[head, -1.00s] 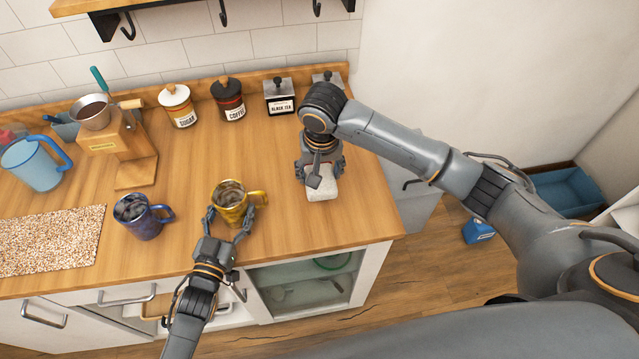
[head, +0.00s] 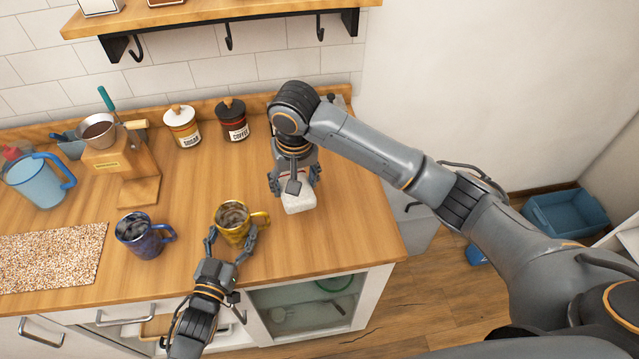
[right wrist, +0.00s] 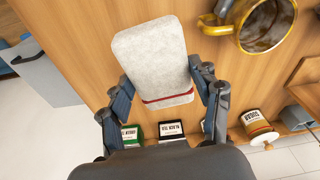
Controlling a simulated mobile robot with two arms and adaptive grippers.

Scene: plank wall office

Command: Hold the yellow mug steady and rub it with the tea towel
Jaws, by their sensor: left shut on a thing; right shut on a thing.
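The yellow mug (head: 233,217) stands upright near the counter's front edge, its handle to the right; it also shows in the right wrist view (right wrist: 264,22). My left gripper (head: 232,238) is shut around the mug's front side. The tea towel (head: 299,201) is a white folded pad with a red stripe, to the right of the mug. My right gripper (head: 294,185) is shut on the towel from above. In the right wrist view the towel (right wrist: 152,58) sits between the fingers, apart from the mug.
A blue mug (head: 144,236) stands left of the yellow one. A speckled mat (head: 50,257), a light blue pitcher (head: 36,182) and a wooden stand with a metal pot (head: 98,131) are further left. Sugar (head: 182,127) and coffee (head: 232,121) jars stand at the back.

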